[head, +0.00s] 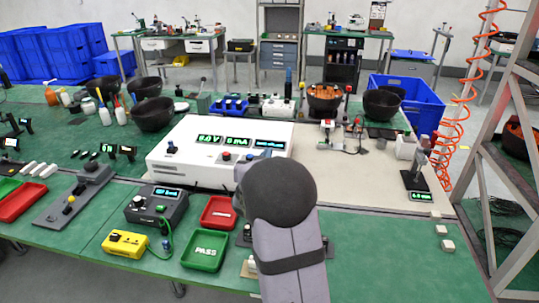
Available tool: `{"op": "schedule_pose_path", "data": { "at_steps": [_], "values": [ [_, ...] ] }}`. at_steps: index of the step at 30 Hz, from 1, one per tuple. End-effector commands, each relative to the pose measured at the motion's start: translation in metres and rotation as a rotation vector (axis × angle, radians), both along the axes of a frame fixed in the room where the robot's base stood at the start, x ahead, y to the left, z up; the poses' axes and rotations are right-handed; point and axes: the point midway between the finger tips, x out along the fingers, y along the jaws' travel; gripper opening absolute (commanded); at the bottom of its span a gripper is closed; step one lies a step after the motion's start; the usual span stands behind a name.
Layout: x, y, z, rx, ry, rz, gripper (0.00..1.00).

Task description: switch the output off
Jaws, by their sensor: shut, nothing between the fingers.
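The white bench unit (190,160) stands in the middle of the green table, with lit displays (237,140) along its top. The left readout seems to end in V and the middle one in mA; the right one is too small to read. A dark knob or switch (171,148) is at its left end, and a red button (227,156) is near the middle. My arm rises in front of the unit and covers its front right part. My gripper's fingers do not show; the arm seems to hide them. Controls behind the arm are hidden too.
A black meter box (157,207), a yellow device (126,243), a green PASS tray (204,251) and a red tray (218,212) lie to the front left. A black stand (416,180) is at right. The front right green tabletop (400,260) is mostly clear.

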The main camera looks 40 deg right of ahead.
Motion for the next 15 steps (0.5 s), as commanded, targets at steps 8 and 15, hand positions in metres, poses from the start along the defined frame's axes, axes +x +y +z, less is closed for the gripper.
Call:
{"op": "schedule_pose_path", "data": {
  "at_steps": [8, 15],
  "values": [
    [-0.021, 0.021, 0.012, -0.001, -0.002, 0.001, 0.00],
    [-0.027, 0.026, 0.015, -0.001, -0.001, 0.000, 0.00]
  ]
}}
